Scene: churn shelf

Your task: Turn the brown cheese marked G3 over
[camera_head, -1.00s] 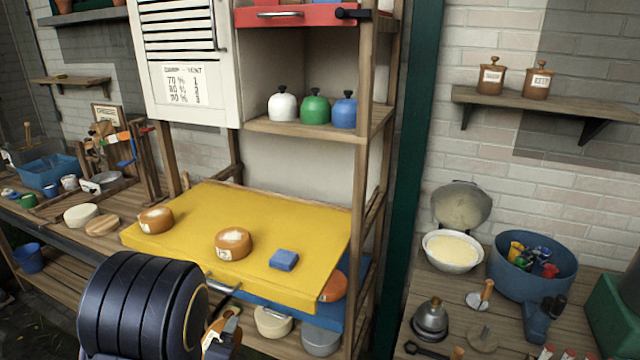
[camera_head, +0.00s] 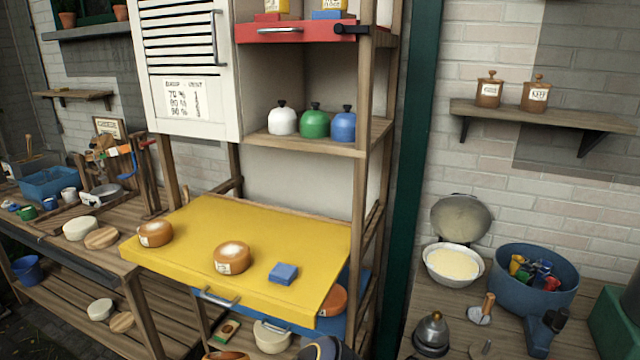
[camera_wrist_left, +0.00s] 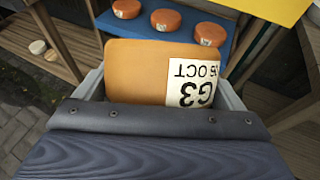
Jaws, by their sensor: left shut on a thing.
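In the left wrist view, my left gripper (camera_wrist_left: 162,82) is shut on the brown cheese marked G3 (camera_wrist_left: 135,70), with a grey finger on each side. The white label reads "G3" and "OCT" and appears upside down in this view. The cheese is held apart from the shelf boards. In the head view only a dark part of my arm shows at the bottom edge, so my left gripper is not clearly seen there. My right gripper is not in view.
A yellow board (camera_head: 190,262) holds two brown cheeses and a blue block (camera_head: 283,273). Below it, a blue board (camera_wrist_left: 182,42) carries several orange-brown cheeses. A wooden side table (camera_head: 110,265) stands left. The front left of the yellow board is clear.

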